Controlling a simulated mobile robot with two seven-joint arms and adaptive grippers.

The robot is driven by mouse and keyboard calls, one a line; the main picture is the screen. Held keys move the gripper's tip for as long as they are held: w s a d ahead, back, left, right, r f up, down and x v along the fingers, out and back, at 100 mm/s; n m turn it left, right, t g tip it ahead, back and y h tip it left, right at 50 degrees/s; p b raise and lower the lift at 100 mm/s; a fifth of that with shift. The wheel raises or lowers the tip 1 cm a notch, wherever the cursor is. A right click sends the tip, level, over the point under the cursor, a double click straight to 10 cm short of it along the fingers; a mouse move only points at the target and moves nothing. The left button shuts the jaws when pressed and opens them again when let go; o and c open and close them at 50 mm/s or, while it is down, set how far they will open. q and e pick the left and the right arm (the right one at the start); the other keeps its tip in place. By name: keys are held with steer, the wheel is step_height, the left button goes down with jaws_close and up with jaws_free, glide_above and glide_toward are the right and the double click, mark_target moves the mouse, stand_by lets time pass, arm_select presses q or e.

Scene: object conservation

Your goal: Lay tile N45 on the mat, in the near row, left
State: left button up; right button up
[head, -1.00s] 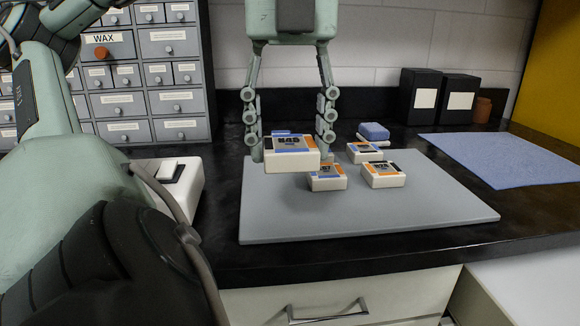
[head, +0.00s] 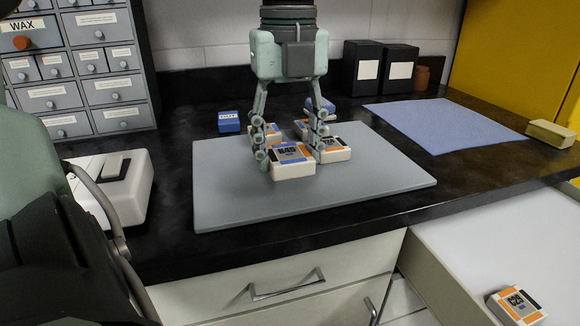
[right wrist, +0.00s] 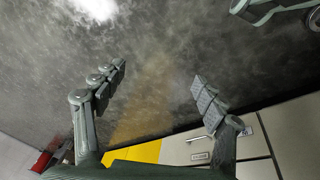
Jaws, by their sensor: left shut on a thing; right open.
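My left gripper (head: 291,152) is shut on a white tile (head: 293,170) with a dark, orange and blue label; the code looks like N45, but the first letter is unclear. The tile is low over the left-middle part of the grey mat (head: 350,196); whether it touches the mat I cannot tell. A similar tile (head: 333,155) lies close to its right. Two more tiles, one at back left (head: 262,131) and one at back centre (head: 302,124), are partly hidden by the fingers. My right gripper (right wrist: 158,74) is open and empty in the right wrist view.
A blue block (head: 229,122) sits behind the grey mat. A blue mat (head: 445,126) lies at right, with a tan block (head: 551,134) beside it. A tile (head: 516,306) lies in the open drawer (head: 500,240). A white device (head: 128,185) stands at left. The grey mat's front and right are clear.

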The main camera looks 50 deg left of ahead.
mark_target(290, 153)
arm_select(q)
step_height(290, 153, down, 4)
steer(key=shift+w+r, duration=0.1)
steer(key=shift+r, duration=0.05)
steer(key=shift+f, duration=0.2)
arm_select(e)
steer(key=shift+s+f, duration=0.1)
steer(key=shift+f, duration=0.3)
arm_select(q)
steer(key=shift+f, duration=0.1)
